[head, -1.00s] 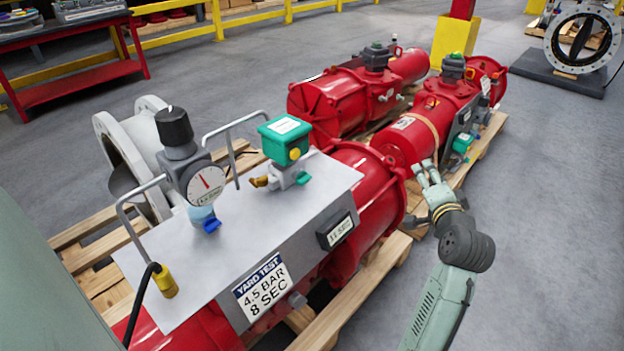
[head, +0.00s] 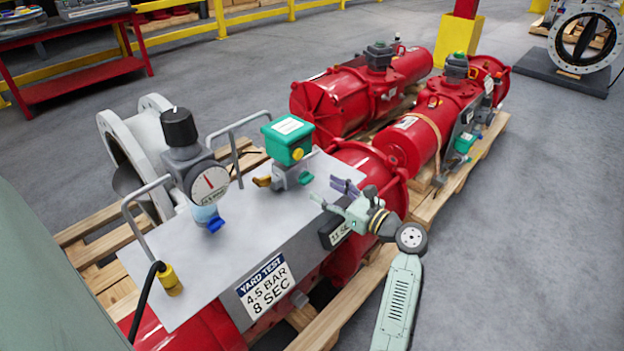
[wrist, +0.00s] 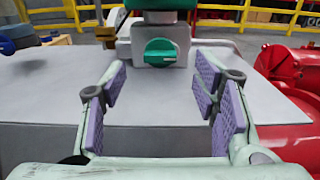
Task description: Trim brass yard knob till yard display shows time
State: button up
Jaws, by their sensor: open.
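The brass knob (head: 262,181) sticks out on the left of the grey block under the green box (head: 288,138). The dark yard display (head: 336,233) sits on the panel's front face. My arm covers part of it, and its small text seems to start with 11. The yard test label (head: 265,287) reads 4.5 BAR 8 SEC. My gripper (head: 332,194) is open and empty over the panel's right side, apart from the knob; the wrist view shows its purple pads (wrist: 162,85) spread.
A green-blue knob (wrist: 160,52) faces me between the fingers, farther back. A pressure gauge (head: 210,182) with a black-topped regulator (head: 179,128) and metal handles (head: 238,125) stand on the panel. Other red actuators (head: 345,92) lie behind.

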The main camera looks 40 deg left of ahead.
aim_at(310, 180)
jog(key=a, duration=0.5)
jog(key=shift+w+a+p, duration=0.25)
jog(key=shift+a+p, duration=0.1)
jog(key=shift+c, duration=0.4)
